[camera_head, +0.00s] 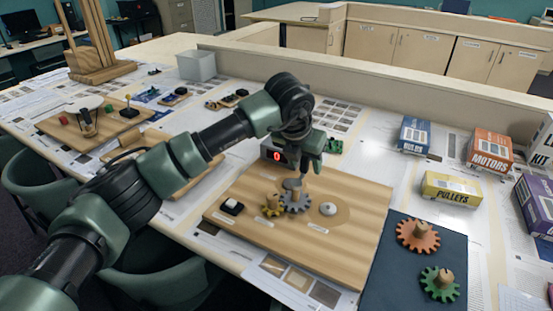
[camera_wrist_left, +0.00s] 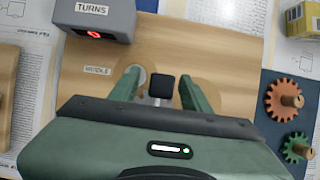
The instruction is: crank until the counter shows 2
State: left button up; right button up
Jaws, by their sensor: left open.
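The counter box (camera_head: 272,151), labelled TURNS in the left wrist view (camera_wrist_left: 120,20), shows a red digit that looks like 0. It stands at the back of a wooden board (camera_head: 357,196). On the board are a small yellow gear (camera_head: 271,207), a grey gear (camera_head: 297,204) and a round pale hub (camera_head: 328,209). My left gripper (camera_head: 304,170) is over the grey gear, pointing down. In the left wrist view my left gripper (camera_wrist_left: 160,84) is open, its fingers on either side of a dark crank knob (camera_wrist_left: 160,87), with gaps showing. My right gripper is out of view.
A black switch block (camera_head: 232,206) sits at the board's left. A dark mat (camera_head: 386,286) to the right holds an orange gear (camera_head: 418,235) and a green gear (camera_head: 440,283). Boxes of pulleys (camera_head: 451,188), motors (camera_head: 490,150) and hubs (camera_head: 414,135) stand behind it.

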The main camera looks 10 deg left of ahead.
pick_arm(q)
grip_shut()
dwell(0.7)
